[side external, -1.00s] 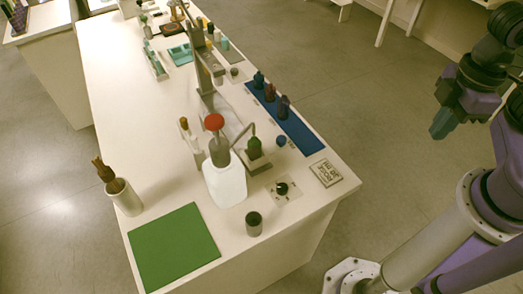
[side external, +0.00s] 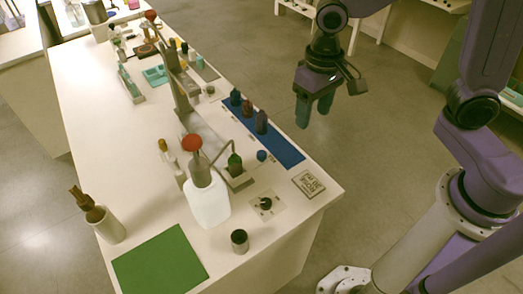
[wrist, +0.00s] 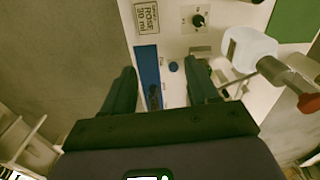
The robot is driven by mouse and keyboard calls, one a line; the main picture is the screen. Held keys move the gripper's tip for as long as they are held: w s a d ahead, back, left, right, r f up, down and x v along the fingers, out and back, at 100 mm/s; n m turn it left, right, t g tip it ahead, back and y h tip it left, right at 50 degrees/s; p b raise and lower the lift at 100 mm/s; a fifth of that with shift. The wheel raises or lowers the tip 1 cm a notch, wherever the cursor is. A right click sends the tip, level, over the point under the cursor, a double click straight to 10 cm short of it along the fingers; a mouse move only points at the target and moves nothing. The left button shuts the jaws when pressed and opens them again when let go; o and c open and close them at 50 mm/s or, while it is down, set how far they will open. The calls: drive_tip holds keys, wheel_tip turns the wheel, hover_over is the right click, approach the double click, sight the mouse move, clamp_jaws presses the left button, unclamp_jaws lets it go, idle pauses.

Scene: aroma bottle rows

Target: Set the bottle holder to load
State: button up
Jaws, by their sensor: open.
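The bottle holder (side external: 240,182) is a small grey stand on the white table, below a thin spout. A dark green bottle (side external: 235,163) stands upright in it. A black knob (side external: 266,203) sits on a pale square plate in front of the holder; the knob also shows at the top of the wrist view (wrist: 198,20). Its markings are too small to read. My gripper (side external: 314,108) is open and empty, pointing down in the air at the table's right side, apart from everything. In the wrist view its spread fingers (wrist: 162,70) partly hide the holder area.
A white jug with a red cap (side external: 208,203) stands left of the knob, and a grey cup (side external: 239,241) in front. A blue strip (side external: 285,151) carries several dark bottles. A label plate (side external: 308,184) lies near the right edge. A green mat (side external: 160,262) lies at front left.

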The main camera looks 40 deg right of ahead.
sight(261, 153)
drive_tip(key=w+a+f+m, duration=0.2)
drive_tip(key=w+f+m, duration=0.1)
drive_tip(key=w+m, duration=0.3)
drive_tip(key=w+a+f+m, duration=0.1)
drive_tip(key=w+f+m, duration=0.3)
drive_tip(key=w, duration=0.4)
drive_tip(key=f, duration=1.6)
drive_tip(key=shift+s+a+f, duration=0.2)
drive_tip(key=shift+f, duration=0.2)
drive_tip(key=shift+c, duration=0.2)
clamp_jaws()
